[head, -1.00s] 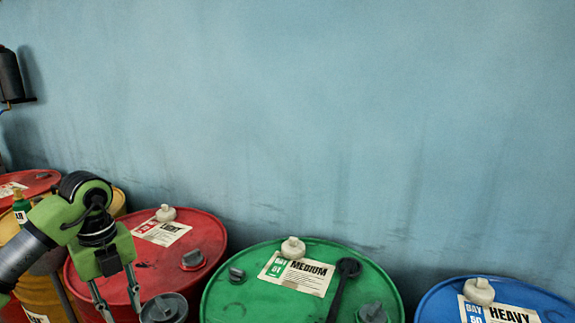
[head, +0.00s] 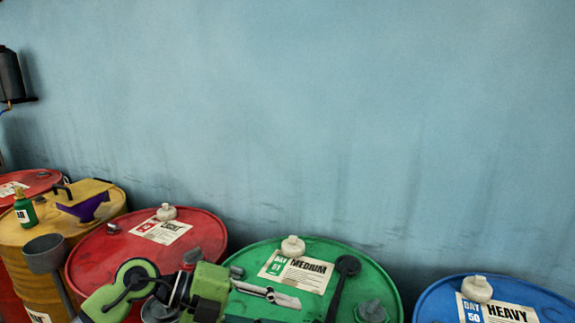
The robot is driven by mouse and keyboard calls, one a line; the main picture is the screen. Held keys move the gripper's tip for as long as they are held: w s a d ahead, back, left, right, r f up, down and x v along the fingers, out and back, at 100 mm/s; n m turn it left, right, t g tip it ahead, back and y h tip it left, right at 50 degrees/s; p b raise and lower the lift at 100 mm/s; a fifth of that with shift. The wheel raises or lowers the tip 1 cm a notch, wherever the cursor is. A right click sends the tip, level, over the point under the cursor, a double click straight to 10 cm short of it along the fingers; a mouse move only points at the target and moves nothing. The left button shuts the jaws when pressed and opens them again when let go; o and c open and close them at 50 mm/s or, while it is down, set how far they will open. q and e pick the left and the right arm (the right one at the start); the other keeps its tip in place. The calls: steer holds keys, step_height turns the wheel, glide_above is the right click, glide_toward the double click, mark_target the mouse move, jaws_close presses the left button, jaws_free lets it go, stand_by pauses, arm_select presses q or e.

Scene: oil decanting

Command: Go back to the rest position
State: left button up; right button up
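My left gripper (head: 268,294) is low in the head view, in front of the near-left edge of the green drum (head: 225,297). Its arm comes in from the bottom left across the red drum (head: 92,257). The pale fingers point right and slightly down and are seen nearly edge-on, so their gap is not clear. Nothing shows held at their tips. My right gripper is not in view.
A blue drum (head: 430,305) stands at the right and a yellow drum (head: 110,213) at the left. A grey funnel (head: 43,253) and a green bottle (head: 25,211) are at the yellow drum. A dark ladle-like tool (head: 347,266) lies on the green drum.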

arm_select(q)
steer(key=d+r+n+t+h, duration=0.25)
steer(key=d+r+h, duration=0.2)
steer(key=r, duration=0.35)
steer(key=w+a+r+n+t+y, duration=0.2)
steer(key=w+a+r+n+t, duration=0.2)
steer(key=a+n+t, duration=0.65)
steer(key=a+f+n+t+y, duration=0.1)
steer(key=a+f+n+y, duration=0.5)
steer(key=f+n+y, duration=0.25)
steer(key=a+f+n+t+y, duration=0.1)
steer(key=a+f+n+y, duration=0.55)
steer(key=f, duration=0.25)
steer(key=s+a+f+n+g+y, duration=0.2)
steer(key=s+f+g, duration=0.4)
steer(key=s+f, duration=0.7)
steer(key=s+d+f+g+h, duration=0.1)
steer(key=s+f+g, duration=0.65)
steer(key=s, duration=0.65)
steer(key=s+f, duration=0.3)
steer(key=f, duration=2.5)
steer(key=s+a+f+g, duration=0.2)
steer(key=s+f, duration=1.3)
steer(key=shift+s+a+m, duration=0.2)
steer(key=shift+s+m, duration=0.1)
steer(key=shift+s, duration=0.1)
